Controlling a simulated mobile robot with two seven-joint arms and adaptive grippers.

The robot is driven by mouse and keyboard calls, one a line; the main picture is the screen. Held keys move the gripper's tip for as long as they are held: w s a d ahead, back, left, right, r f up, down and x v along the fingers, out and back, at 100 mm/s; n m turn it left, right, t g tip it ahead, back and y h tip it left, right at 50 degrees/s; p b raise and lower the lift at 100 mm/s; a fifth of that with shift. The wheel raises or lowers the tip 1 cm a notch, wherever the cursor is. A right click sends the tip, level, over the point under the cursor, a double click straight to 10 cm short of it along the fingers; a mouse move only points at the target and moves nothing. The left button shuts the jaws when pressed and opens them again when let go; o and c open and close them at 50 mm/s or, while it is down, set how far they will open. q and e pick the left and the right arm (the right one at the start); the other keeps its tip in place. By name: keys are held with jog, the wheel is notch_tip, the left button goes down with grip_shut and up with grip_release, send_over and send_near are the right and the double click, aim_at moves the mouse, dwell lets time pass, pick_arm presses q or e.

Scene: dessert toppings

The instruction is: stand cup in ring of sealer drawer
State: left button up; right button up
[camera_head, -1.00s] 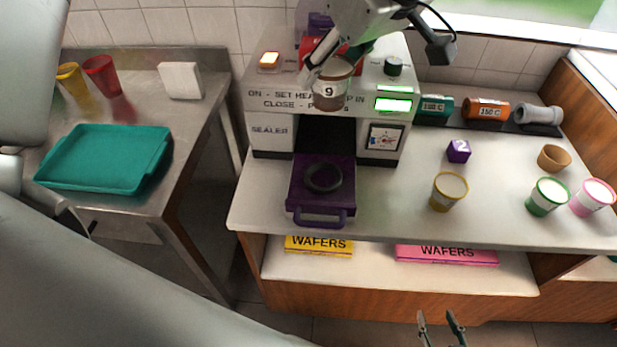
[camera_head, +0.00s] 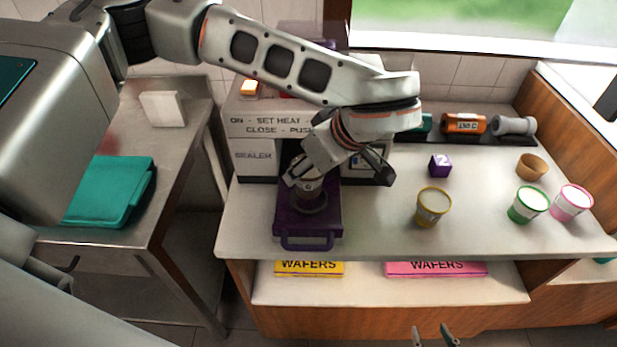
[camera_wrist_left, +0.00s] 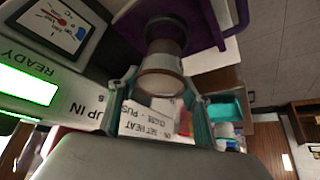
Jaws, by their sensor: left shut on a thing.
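The sealer (camera_head: 256,152) stands at the back of the counter with its purple drawer (camera_head: 330,225) pulled out. The drawer's dark ring (camera_head: 312,207) is partly covered by the cup. My left gripper (camera_head: 309,176) reaches down over the drawer and is shut on the brown-banded cup (camera_head: 308,188). In the left wrist view, the cup (camera_wrist_left: 162,68) sits between the two fingers, its far end at the dark ring. I cannot tell whether it is fully seated. My right gripper (camera_head: 433,335) is open and empty at the bottom edge, away from the counter.
Canisters (camera_head: 464,124) lie behind. Counter front is clear.

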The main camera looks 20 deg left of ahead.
pick_arm(q)
jog(key=shift+f, duration=1.85)
jog(key=shift+f, duration=0.15)
jog(key=o, duration=1.2)
jog(key=shift+d+r, duration=0.15)
jog(key=shift+r, duration=0.25)
jog(key=b+v, duration=0.1)
jog(key=v, duration=1)
jog(key=shift+s+d+r, duration=0.1)
jog(key=shift+s+r, duration=0.05)
jog(key=shift+s, duration=0.05)
